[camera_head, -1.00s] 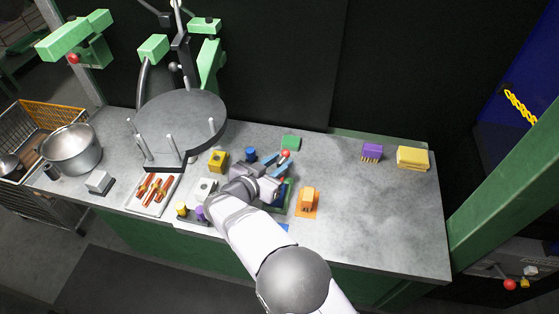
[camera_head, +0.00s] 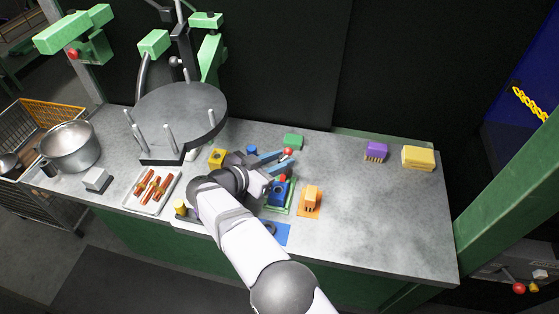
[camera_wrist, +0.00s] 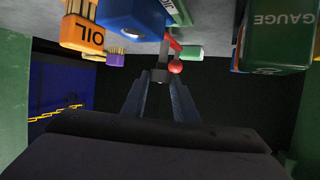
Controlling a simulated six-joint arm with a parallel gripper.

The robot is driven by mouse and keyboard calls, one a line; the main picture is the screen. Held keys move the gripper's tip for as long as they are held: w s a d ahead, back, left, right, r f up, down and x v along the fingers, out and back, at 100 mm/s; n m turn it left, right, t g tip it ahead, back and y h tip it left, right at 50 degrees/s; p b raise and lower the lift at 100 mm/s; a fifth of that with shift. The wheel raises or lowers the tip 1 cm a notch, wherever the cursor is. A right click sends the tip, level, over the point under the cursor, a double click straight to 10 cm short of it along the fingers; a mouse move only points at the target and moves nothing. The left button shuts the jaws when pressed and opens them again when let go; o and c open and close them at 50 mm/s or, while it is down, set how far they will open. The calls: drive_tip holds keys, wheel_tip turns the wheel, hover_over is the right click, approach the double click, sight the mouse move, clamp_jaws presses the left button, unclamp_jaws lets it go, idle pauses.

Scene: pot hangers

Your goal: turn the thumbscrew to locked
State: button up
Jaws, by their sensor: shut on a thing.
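In the wrist view, the fingertips (camera_wrist: 160,84) close on a small dark grey piece (camera_wrist: 160,75), which looks like the thumbscrew. The red ball (camera_wrist: 176,67) on a red arm sits just right of it. The fingers hide most of the piece, and I cannot read its lock position.
A blue block (camera_head: 280,192) and an orange block (camera_head: 311,195) stand in front of the fingers. A green block (camera_head: 292,141) is behind. A yellow block (camera_head: 217,158) and a round dark plate with pegs (camera_head: 180,112) are left. The counter's right side is mostly clear.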

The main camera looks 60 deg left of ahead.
drive_tip(key=o, duration=1.1)
drive_tip(key=shift+c, duration=0.2)
drive_tip(key=b+v, duration=0.2)
drive_tip(key=v, duration=0.5)
drive_tip(key=shift+s+d+r, duration=0.1)
